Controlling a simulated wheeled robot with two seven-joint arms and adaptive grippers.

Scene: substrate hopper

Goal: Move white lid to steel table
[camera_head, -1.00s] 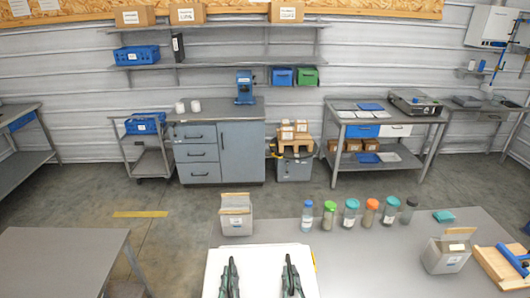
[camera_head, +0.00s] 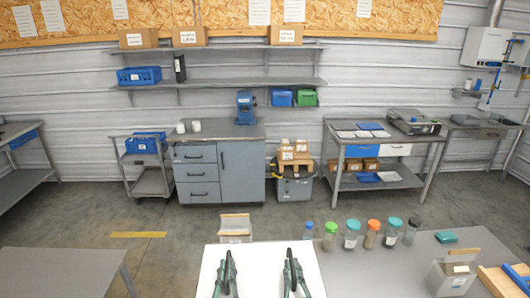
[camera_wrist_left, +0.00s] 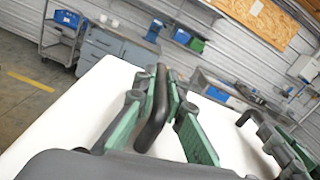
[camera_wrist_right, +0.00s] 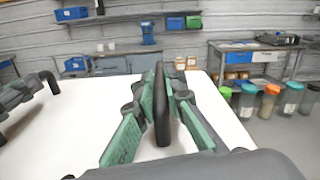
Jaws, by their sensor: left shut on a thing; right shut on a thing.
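The white lid (camera_head: 262,262) is a broad flat panel at the bottom middle of the head view. It also fills much of the left wrist view (camera_wrist_left: 95,110) and right wrist view (camera_wrist_right: 200,125). My left gripper (camera_head: 229,256) is shut on one dark handle (camera_wrist_left: 152,115) of the lid. My right gripper (camera_head: 292,262) is shut on the other dark handle (camera_wrist_right: 161,110). The lid looks level and hides part of the grey bench (camera_head: 385,270) below. A bare grey table (camera_head: 65,264) stands at the lower left; I cannot tell which surface is the steel table.
An open carton (camera_head: 235,226) stands just behind the lid. Open floor (camera_head: 165,215) lies behind, with a drawer cabinet (camera_head: 220,172) and a work table (camera_head: 385,150) along the wall.

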